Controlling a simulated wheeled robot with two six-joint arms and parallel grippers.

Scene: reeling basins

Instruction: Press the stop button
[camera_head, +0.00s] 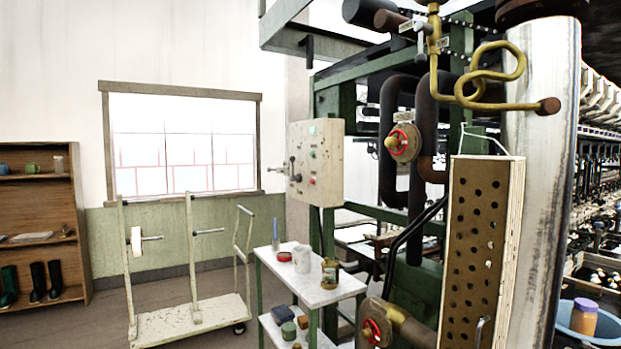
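A cream control box (328,150) is mounted on the green machine frame near the middle of the head view. Its front panel carries a few small buttons and lights, one of them a red button (312,181) low on the panel. A green label or light sits near its top. A lever handle (294,170) sticks out on the box's left side. The lettering is too small to read, so I cannot tell which control is the stop button. Neither of my grippers shows in this view.
A white shelf table (338,290) with jars stands below the box. A white trolley (195,317) stands left of it. A wooden shelf (77,218) with boots is far left. Pipes with red valve wheels (404,142) and a perforated board (473,252) crowd the right. Floor at front left is clear.

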